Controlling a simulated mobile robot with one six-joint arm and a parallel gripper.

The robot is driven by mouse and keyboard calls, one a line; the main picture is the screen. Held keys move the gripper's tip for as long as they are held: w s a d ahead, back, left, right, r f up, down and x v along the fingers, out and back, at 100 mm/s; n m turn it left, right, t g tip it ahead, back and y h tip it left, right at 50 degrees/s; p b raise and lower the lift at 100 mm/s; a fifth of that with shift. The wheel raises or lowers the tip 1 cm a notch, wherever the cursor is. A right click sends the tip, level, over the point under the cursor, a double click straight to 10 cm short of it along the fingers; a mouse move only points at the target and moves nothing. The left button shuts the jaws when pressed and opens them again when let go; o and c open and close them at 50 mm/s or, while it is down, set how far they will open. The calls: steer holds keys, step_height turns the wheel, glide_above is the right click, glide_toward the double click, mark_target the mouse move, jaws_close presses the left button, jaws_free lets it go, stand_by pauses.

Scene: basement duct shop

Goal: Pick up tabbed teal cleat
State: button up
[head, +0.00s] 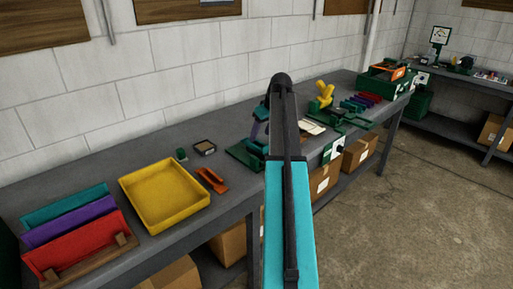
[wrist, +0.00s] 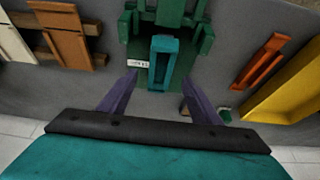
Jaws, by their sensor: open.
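A teal channel-shaped piece (wrist: 160,75), which looks like the teal cleat, stands at the green fixture (wrist: 178,14) in the upper middle of the wrist view. I cannot make out a tab on it. My gripper (wrist: 161,74) is open, with its two purple fingers apart on either side of the piece in the picture. No contact shows, and nothing is held. In the head view my arm hides much of the green fixture (head: 242,157) and most of my gripper.
A yellow tray (head: 163,193) and an orange tool (head: 212,180) lie left of the fixture. Teal (head: 62,205), purple (head: 70,227) and red (head: 78,250) bins stand at the bench's left end. Small coloured pieces (head: 368,99) lie farther along the bench.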

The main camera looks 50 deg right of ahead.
mark_target(258, 141)
steer(key=shift+p+x, duration=0.85)
steer(key=shift+x, duration=1.75)
steer(key=shift+s+a, duration=0.1)
steer(key=c, duration=1.3)
steer(key=shift+r, duration=0.1)
steer(key=shift+r+b, duration=0.65)
steer(key=shift+r, duration=0.95)
steer(key=s+a+b, duration=0.1)
steer(key=s, duration=0.3)
steer(key=s+a+b, duration=0.1)
steer(key=s+a, duration=0.1)
steer(key=s, duration=0.3)
steer(key=s+a+r+b, duration=0.1)
steer(key=s, duration=0.3)
steer(key=shift+s+a+r, duration=0.1)
steer(key=shift+s+a, duration=0.15)
steer(key=shift+a, duration=0.1)
steer(key=shift+s+a+r, duration=0.1)
steer(key=shift+s, duration=0.35)
steer(key=shift+s+a+r, duration=0.1)
steer(key=shift+s+a, duration=0.05)
steer(key=shift+s, duration=0.25)
